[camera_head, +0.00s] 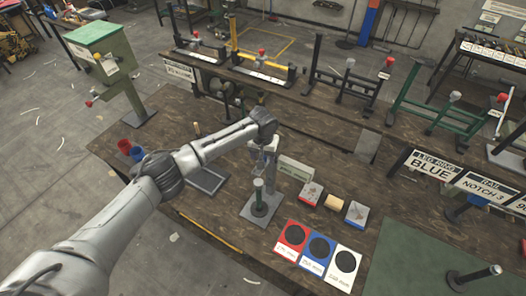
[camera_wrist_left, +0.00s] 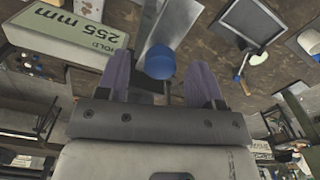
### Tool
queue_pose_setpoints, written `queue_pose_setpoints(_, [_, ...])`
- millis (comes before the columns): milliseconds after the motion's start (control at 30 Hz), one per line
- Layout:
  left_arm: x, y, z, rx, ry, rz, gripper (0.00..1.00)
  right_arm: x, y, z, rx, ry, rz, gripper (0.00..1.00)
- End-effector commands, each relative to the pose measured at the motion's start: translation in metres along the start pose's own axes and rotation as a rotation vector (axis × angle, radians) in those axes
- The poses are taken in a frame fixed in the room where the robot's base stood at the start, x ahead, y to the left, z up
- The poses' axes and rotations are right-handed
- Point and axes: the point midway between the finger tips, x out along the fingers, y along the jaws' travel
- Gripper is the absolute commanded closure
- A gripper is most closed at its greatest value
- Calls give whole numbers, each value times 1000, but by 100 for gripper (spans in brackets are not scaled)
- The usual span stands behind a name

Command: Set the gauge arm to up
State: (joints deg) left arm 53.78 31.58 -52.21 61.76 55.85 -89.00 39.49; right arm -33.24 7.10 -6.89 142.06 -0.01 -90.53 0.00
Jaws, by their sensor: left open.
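A grey plate or bar lies beyond the knob. I cannot tell for sure which part is the gauge arm; the knob may be its end. My forearm and gripper hide part of the stand. My right gripper is not in view.
A pale block (camera_head: 295,168) stands just behind the post; its label reads "HOLD 255 mm" in the left wrist view (camera_wrist_left: 62,37). Red, blue and white cards (camera_head: 319,250) lie in front. A dark tray (camera_head: 208,180) is to the left. Lever stands line the back bench.

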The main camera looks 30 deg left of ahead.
Motion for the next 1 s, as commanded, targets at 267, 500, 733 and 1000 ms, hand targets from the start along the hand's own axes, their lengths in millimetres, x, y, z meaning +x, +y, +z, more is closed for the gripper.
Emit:
queue_pose_setpoints(267, [-32, 0, -1, 0, 4, 2, 39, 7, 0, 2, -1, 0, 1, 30])
queue_pose_setpoints(500, [-80, 0, 0, 1, 4, 3, 39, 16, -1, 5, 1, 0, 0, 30])
queue_pose_setpoints(733, [-117, 0, 0, 0, 3, 2, 39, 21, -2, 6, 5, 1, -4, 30])
queue_pose_setpoints(1000, [-136, 0, 0, 0, 1, 1, 39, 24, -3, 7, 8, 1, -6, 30])
